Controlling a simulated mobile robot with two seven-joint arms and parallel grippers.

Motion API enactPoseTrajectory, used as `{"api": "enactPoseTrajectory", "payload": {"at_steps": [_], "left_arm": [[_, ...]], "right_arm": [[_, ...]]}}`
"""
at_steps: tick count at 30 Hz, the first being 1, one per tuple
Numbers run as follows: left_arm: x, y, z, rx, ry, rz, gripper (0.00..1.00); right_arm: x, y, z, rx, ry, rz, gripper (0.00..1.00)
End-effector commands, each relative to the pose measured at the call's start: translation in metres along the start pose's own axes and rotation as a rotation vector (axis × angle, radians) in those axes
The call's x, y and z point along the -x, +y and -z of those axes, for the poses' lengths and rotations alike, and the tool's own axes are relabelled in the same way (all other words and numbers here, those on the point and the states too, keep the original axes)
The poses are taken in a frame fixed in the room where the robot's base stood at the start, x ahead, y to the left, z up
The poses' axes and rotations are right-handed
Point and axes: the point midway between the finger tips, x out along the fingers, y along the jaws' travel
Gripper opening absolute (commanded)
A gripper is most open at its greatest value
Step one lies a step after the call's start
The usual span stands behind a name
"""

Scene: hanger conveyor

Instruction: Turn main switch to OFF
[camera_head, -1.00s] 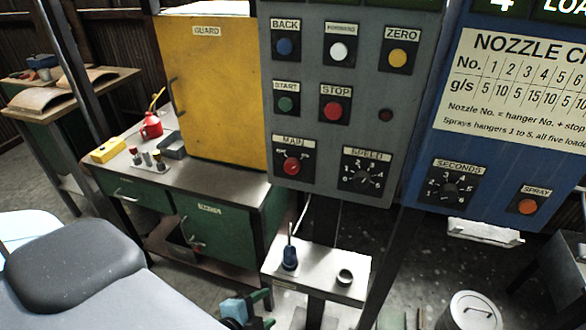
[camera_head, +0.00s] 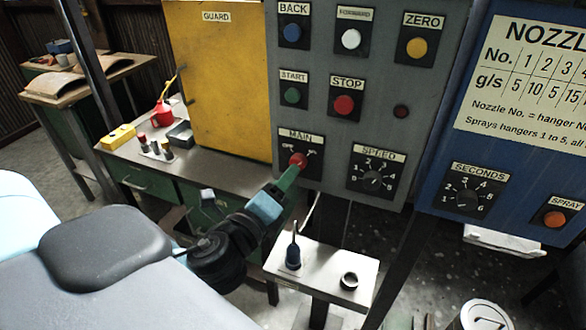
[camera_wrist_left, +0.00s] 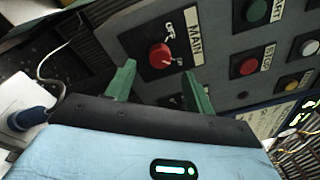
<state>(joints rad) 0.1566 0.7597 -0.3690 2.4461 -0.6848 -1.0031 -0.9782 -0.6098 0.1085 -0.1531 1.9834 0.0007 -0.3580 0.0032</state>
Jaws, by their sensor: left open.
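The main switch (camera_head: 298,159) is a red knob on a black plate labelled MAIN, low on the left of the grey control panel (camera_head: 330,130). My left gripper (camera_head: 291,176) reaches up to the switch from below. In the wrist view its fingers (camera_wrist_left: 160,84) are open and apart, with nothing between them. I cannot tell whether a finger touches the knob. My right gripper is not in view.
The SPEED dial (camera_head: 375,176) sits right of the switch, with the STOP button (camera_head: 344,105) and START button (camera_head: 292,95) above. A small white shelf (camera_head: 325,278) below holds a blue-handled tool (camera_head: 293,255). A yellow GUARD panel (camera_head: 220,85) stands to the left.

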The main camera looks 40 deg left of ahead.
Motion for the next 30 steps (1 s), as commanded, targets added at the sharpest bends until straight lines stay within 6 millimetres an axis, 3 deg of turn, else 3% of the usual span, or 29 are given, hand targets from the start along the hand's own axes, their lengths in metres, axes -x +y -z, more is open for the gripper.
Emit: {"api": "enactPoseTrajectory", "payload": {"at_steps": [9,21,30], "left_arm": [[-0.042,-0.001,0.000,0.002,0.000,0.002,0.53],[-0.050,0.001,0.001,0.003,0.002,-0.001,0.53],[-0.050,0.001,0.001,0.002,0.002,-0.001,0.17]], "right_arm": [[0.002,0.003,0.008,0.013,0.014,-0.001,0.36],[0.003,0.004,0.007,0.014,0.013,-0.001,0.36],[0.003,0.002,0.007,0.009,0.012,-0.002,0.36]]}}
